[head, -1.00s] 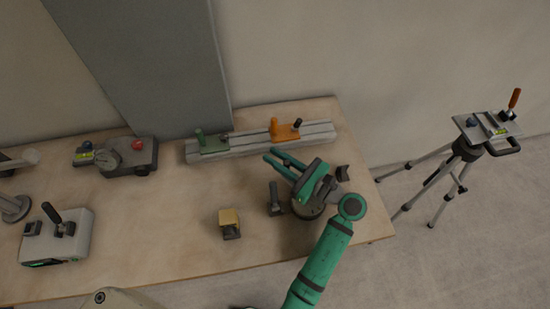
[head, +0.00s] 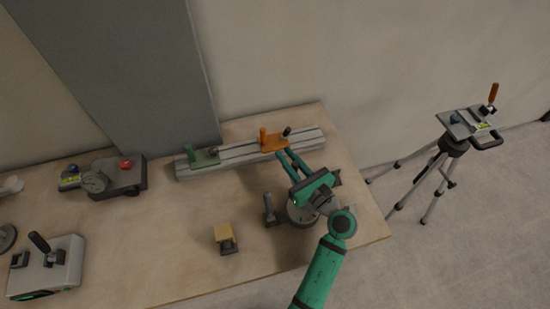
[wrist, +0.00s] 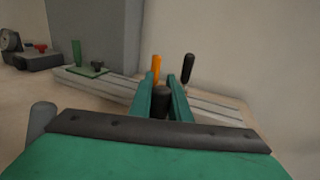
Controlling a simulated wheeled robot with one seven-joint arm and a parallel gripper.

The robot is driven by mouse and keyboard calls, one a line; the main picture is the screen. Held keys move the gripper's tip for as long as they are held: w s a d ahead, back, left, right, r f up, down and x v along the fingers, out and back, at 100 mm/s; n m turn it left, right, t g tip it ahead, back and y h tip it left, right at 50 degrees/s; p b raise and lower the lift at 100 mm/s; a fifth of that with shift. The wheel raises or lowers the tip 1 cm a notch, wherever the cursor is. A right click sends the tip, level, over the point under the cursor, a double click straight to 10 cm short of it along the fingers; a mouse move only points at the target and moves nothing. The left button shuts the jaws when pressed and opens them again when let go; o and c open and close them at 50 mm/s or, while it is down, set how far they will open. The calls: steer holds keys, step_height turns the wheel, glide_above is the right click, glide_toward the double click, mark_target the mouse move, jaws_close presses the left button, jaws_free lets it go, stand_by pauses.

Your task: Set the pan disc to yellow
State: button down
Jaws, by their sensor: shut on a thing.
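A round grey disc (head: 303,212), likely the pan disc, is on the table's right part, mostly hidden under my gripper and wrist. No yellow mark on it is visible to me. My gripper (head: 286,159) is low over it, its green fingers pointing toward the rail. In the wrist view, the fingers (wrist: 161,95) are shut on a dark knob (wrist: 161,103). Whether this knob belongs to the disc is hidden.
A grey rail (head: 235,157) with green (head: 204,158) and orange (head: 272,142) carriages lies behind. A grey post (head: 269,207) and a yellow-topped block (head: 225,236) stand left of the disc. A tripod (head: 440,165) stands off the table at right.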

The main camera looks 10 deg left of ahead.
steer(key=shift+w+d, duration=0.1)
steer(key=shift+d, duration=0.1)
stand_by(0.3)
steer(key=c, duration=1.6)
jaws_free()
steer(key=shift+c, duration=0.2)
steer(key=v, duration=1)
steer(key=shift+s+d, duration=0.25)
steer(key=shift+s, duration=0.1)
steer(key=shift+a, duration=0.1)
